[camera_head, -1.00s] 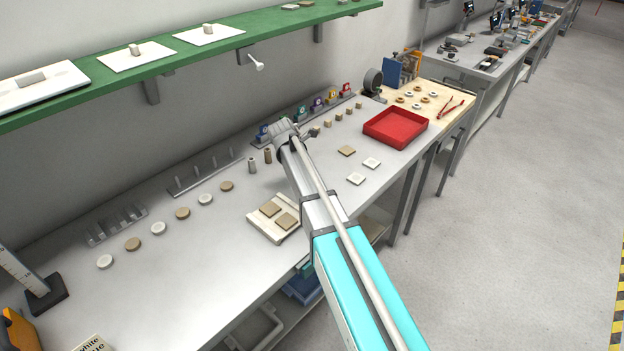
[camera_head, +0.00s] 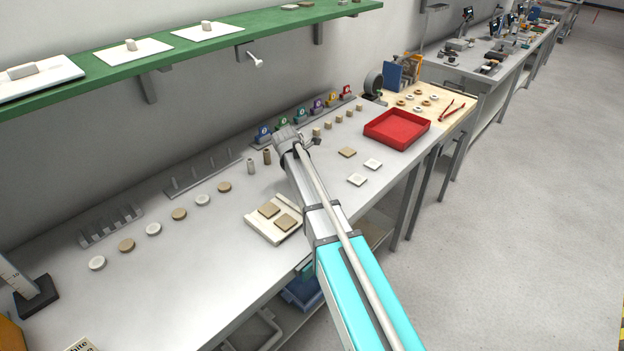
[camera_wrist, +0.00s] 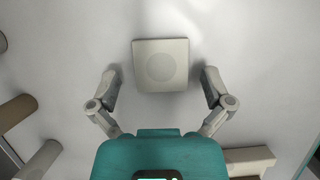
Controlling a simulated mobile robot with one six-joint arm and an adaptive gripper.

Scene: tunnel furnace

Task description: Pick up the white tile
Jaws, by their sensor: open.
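In the wrist view a square white tile (camera_wrist: 160,65) with a round mark on its face lies flat on the bench. My gripper (camera_wrist: 160,75) is open, with one finger at the left and one at the right of the tile and a gap to each side. Nothing is held. In the head view my arm reaches over the bench and hides the spot below its wrist, so I cannot make out this tile there. Two other white tiles, a farther one (camera_head: 372,164) and a nearer one (camera_head: 356,180), lie right of my arm beside a tan tile (camera_head: 347,152).
A pale board (camera_head: 259,228) with two tan tiles lies left of my arm. Two small cylinders, grey (camera_head: 251,166) and brown (camera_head: 267,157), stand near my wrist. A red tray (camera_head: 397,129) is farther right. A green shelf (camera_head: 180,58) runs above the bench.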

